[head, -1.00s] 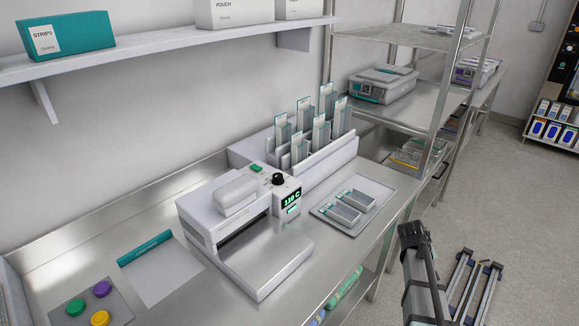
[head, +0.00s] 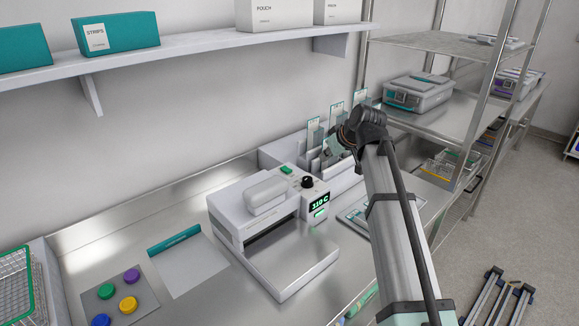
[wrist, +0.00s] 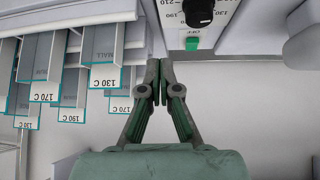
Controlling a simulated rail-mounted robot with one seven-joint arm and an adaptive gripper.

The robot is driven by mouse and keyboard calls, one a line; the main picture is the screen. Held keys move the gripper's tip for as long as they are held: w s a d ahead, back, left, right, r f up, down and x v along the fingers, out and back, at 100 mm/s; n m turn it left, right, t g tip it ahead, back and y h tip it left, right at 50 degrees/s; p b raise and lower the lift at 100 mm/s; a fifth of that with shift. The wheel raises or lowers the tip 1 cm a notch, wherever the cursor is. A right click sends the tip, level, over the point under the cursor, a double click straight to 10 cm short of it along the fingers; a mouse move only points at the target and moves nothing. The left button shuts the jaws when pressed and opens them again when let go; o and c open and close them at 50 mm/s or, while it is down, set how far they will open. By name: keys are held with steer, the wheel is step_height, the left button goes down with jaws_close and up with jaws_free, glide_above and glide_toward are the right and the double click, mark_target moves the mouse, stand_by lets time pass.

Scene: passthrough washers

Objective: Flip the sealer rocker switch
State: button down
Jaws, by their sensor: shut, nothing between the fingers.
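The white heat sealer (head: 262,212) stands on the steel bench in the head view. Its green rocker switch (head: 287,169) is on top, beside a black knob (head: 307,183) and above a lit temperature display (head: 319,204). In the wrist view the green switch (wrist: 192,43) and the knob (wrist: 198,13) are near the top, just right of the fingertips. My gripper (wrist: 159,82) is shut and empty, pointing toward the sealer, with its tips apart from the switch in the picture. In the head view my wrist is over the pouch rack, and the fingers are hard to make out.
The pouch rack (head: 269,153) stands behind and right of the sealer; its labelled pouches (wrist: 106,70) lie left of my fingers in the wrist view. A pouch tray (head: 349,217) is partly hidden by my arm. A wall shelf (head: 210,47) runs above. Coloured buttons lie front left.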

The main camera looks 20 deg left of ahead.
steer(key=s+a+r+n+y, duration=0.1)
steer(key=s+a+r, duration=0.1)
steer(key=a+r, duration=0.2)
steer(key=shift+s+a+g+y, duration=0.25)
steer(key=shift+a+g+y, duration=0.05)
steer(key=shift+a+g, duration=0.15)
steer(key=shift+r, duration=0.1)
steer(key=p, duration=0.3)
glide_above(288, 169)
steer(key=s+d, duration=0.1)
steer(key=d, duration=0.1)
steer(key=f, duration=0.7)
steer(key=shift+s, duration=0.2)
step_height(288, 169, down, 2)
steer(key=shift+s+d+f+p, duration=0.1)
steer(key=shift+d+f+p, duration=0.1)
steer(key=shift+p, duration=0.25)
steer(key=shift+f, duration=0.85)
